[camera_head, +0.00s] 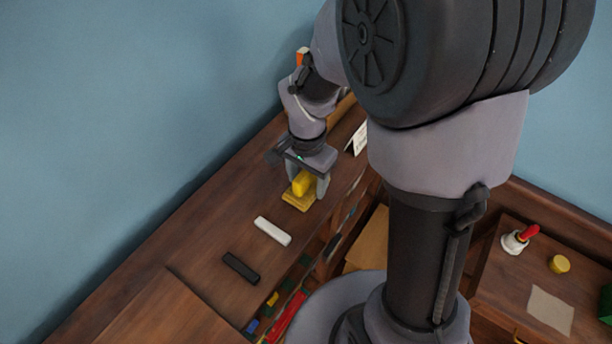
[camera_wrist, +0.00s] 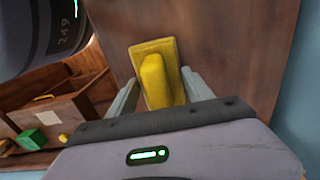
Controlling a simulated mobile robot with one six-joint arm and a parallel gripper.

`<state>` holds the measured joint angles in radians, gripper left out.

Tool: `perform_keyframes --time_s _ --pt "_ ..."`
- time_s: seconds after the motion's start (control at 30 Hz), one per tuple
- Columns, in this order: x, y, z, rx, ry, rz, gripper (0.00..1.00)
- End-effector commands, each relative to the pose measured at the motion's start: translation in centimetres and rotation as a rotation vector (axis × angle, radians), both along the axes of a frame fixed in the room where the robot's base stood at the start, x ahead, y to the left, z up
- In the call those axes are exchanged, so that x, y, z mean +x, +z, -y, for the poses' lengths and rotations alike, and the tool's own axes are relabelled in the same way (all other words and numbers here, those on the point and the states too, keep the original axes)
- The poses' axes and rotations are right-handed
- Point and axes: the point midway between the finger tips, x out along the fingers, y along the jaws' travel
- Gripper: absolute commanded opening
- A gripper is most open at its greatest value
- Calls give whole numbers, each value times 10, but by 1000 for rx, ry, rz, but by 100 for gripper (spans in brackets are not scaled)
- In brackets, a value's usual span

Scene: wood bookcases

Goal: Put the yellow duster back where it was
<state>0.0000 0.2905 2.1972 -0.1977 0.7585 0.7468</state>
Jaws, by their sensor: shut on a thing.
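The yellow duster (camera_head: 297,200) has a flat rectangular base with a raised block handle. It is at the top of the wooden bookcase (camera_head: 200,235), near the white block. My gripper (camera_head: 305,186) points down over it, with its fingers on either side of the handle, shut on it. In the wrist view the duster (camera_wrist: 155,60) shows between the two fingers of my gripper (camera_wrist: 160,92), against the brown wood. I cannot tell whether its base touches the wood.
A white block (camera_head: 272,231) and a black block (camera_head: 241,267) lie in a row on the bookcase top. A small white card (camera_head: 358,138) stands behind. A white-and-red bell-like item (camera_head: 519,239) and a yellow round item (camera_head: 559,264) are on the right bookcase. Blue walls border the bookcases.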

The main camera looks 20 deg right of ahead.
Motion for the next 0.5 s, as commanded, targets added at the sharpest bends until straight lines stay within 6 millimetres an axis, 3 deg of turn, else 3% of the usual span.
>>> perform_keyframes --time_s 0.07,0.1,0.2,0.5 --pt "0 -4 0 0 0 0 22" --pt "0 -3 0 0 0 0 65" --pt "0 -3 0 0 0 0 81" --pt "0 0 0 0 0 0 81"
